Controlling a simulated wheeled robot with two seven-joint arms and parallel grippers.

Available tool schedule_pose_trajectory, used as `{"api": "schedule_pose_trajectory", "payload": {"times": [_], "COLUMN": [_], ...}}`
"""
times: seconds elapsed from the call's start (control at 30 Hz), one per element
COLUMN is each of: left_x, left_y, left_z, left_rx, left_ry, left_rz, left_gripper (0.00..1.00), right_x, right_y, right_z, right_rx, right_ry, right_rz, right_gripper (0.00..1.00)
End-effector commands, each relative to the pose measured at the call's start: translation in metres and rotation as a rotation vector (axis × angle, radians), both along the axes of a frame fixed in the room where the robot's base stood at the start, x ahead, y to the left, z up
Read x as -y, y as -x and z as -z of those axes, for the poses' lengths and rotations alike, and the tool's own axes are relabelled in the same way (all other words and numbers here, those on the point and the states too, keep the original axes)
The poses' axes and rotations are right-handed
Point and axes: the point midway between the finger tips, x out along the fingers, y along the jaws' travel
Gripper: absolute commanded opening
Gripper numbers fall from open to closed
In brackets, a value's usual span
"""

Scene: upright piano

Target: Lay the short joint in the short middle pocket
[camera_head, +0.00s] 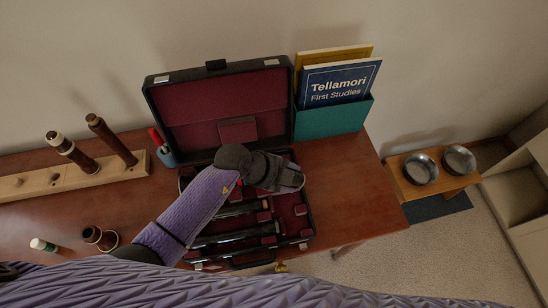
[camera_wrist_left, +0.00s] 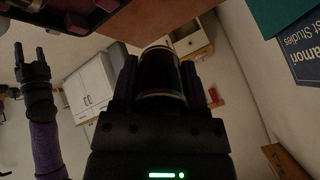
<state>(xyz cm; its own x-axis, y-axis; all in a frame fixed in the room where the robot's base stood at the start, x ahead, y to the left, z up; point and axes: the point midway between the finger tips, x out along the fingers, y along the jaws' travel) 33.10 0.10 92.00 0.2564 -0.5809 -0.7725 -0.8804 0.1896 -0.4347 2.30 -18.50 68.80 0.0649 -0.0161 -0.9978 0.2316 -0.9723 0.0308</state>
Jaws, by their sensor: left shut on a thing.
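The open instrument case (camera_head: 310,222) lies on the table with its dark red lining and lid (camera_head: 222,98) up. Several long dark joints lie in its pockets. My left gripper (camera_head: 287,178) is over the case's back right part. It is shut on a short dark cylindrical joint with pale rings, which shows in the left wrist view (camera_wrist_left: 162,75). My left arm and gripper cover the back of the tray, so I cannot make out the short middle pocket. My right gripper (camera_wrist_left: 29,58) shows in the left wrist view, with its fingers apart and nothing between them.
A wooden peg rack (camera_head: 75,178) with two upright brown joints stands at the left. A brown bell piece (camera_head: 100,238) and a white tube (camera_head: 43,245) are in front. Books (camera_head: 340,82) in a teal holder (camera_head: 335,118) stand behind right. The table right of the case is clear.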

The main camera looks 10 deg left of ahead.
Motion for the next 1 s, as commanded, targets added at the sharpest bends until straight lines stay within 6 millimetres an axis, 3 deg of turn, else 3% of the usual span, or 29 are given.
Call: {"api": "schedule_pose_trajectory", "payload": {"times": [0.53, 1.0], "left_x": [0.004, 0.004], "left_y": [0.003, 0.004], "left_z": [-0.003, 0.071], "left_rx": [0.002, 0.001], "left_ry": [0.015, 0.015], "left_rz": [-0.027, -0.026], "left_gripper": [0.0, 0.0], "right_x": [-0.007, -0.004], "right_y": [0.002, 0.007], "right_z": [-0.013, 0.039], "right_rx": [-0.003, -0.016], "right_ry": [-0.012, -0.006], "right_rz": [0.001, 0.001], "right_gripper": [0.59, 0.59]}}
